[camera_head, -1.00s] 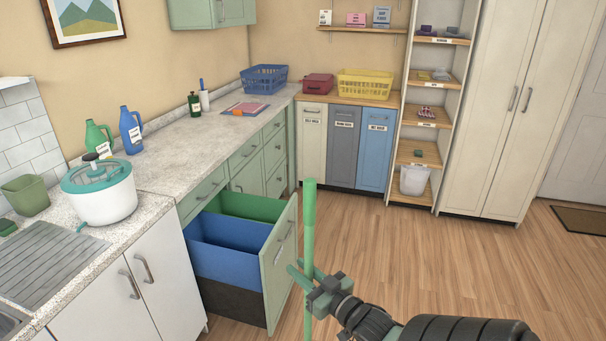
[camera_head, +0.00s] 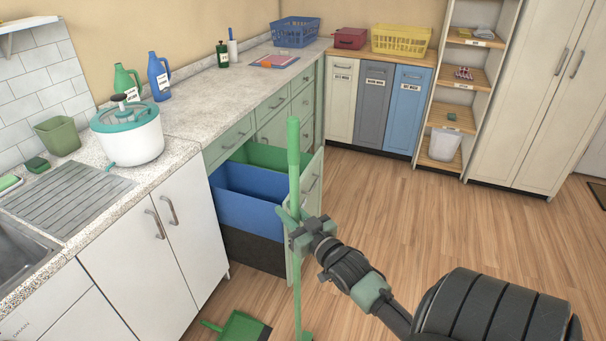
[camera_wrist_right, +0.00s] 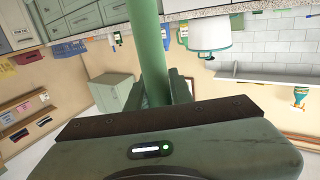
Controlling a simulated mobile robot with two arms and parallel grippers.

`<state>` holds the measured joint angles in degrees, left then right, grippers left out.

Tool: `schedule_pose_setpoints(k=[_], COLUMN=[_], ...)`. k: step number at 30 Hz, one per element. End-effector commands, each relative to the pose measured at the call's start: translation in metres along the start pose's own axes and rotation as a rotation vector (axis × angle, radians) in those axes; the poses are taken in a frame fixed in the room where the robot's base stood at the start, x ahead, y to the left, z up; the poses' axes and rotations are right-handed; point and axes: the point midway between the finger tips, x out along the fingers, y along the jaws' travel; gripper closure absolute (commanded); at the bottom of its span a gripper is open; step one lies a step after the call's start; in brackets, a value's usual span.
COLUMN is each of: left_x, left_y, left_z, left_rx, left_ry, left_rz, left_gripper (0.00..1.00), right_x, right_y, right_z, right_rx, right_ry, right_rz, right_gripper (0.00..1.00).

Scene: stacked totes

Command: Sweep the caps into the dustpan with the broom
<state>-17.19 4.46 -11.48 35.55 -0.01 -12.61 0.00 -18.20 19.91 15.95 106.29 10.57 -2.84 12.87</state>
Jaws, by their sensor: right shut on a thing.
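The broom's green handle (camera_head: 294,165) stands nearly upright in front of the open drawer. My right gripper (camera_head: 296,225) is shut around this handle at about mid-height. The broom's lower end reaches the bottom edge of the head view, where a bit of green shows and the rest is cut off. In the right wrist view the handle (camera_wrist_right: 147,45) runs up from between the fingers. A green dustpan (camera_head: 240,327) lies on the floor to the left of the broom, partly cut off by the bottom edge. I see no caps. My left gripper is not in view.
A pulled-out drawer with blue and green bins (camera_head: 245,190) stands just behind the broom. The white cabinet (camera_head: 165,255) and sink counter are on the left. The wooden floor (camera_head: 430,220) is clear to the right, towards the shelf and tall cabinet.

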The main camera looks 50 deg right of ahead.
Motion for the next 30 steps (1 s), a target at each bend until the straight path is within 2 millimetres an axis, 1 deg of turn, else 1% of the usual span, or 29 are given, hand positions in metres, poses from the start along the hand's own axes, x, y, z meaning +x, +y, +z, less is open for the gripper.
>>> schedule_pose_setpoints(k=[1,3,17,29,30], left_x=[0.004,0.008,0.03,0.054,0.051], left_y=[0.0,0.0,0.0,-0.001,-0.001], left_z=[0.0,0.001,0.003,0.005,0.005], left_rx=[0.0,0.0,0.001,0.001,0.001], left_ry=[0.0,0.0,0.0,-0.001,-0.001], left_rz=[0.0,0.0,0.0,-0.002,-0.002], left_gripper=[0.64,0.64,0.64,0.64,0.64], right_x=[0.007,0.015,0.066,0.111,0.115], right_y=[-0.004,-0.01,-0.044,-0.074,-0.077], right_z=[-0.001,-0.001,-0.001,0.0,-0.004], right_rx=[0.001,0.001,0.0,0.001,0.002], right_ry=[0.009,0.009,0.008,0.008,0.007], right_rz=[0.0,-0.001,-0.001,-0.001,-0.001], right_gripper=[1.0,1.0,1.0,1.0,1.0])
